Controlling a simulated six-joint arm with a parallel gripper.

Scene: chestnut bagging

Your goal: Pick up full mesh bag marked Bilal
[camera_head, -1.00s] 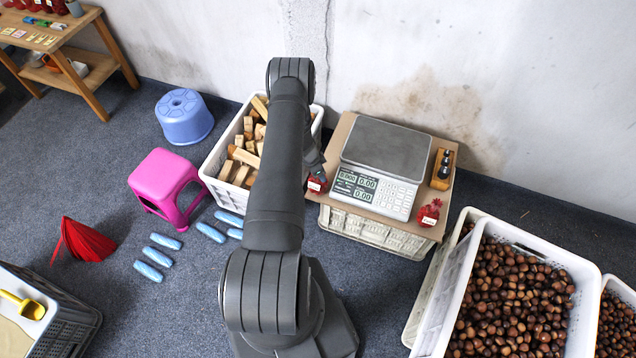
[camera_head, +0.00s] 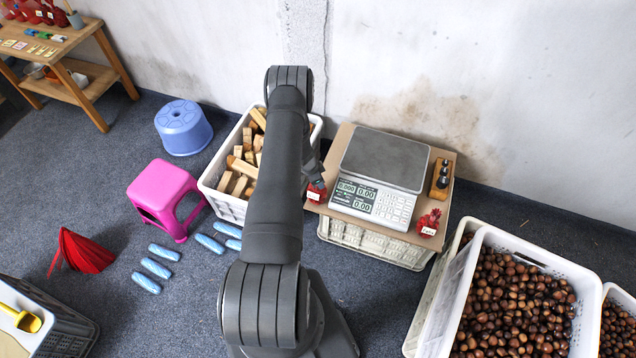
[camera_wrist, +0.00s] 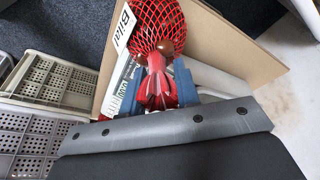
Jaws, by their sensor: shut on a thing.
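A red mesh bag (camera_wrist: 157,28) with chestnuts in it and a white tag reading "Bilal" (camera_wrist: 123,28) shows in the wrist view. My gripper (camera_wrist: 157,92) is shut on its gathered red neck, with a blue finger on each side. In the head view this bag (camera_head: 316,193) is at the left front corner of the cardboard (camera_head: 336,153), left of the scale, with my gripper (camera_head: 317,181) at its top. I cannot tell whether the bag touches the cardboard. A second red bag with a white tag (camera_head: 429,223) stands at the right front corner; its tag is unreadable.
A scale (camera_head: 386,160) and a wooden block with dark stamps (camera_head: 441,179) stand on the cardboard, over an upturned crate (camera_head: 372,243). A crate of wood pieces (camera_head: 212,180) is close on the left. White chestnut crates (camera_head: 454,290) stand at right.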

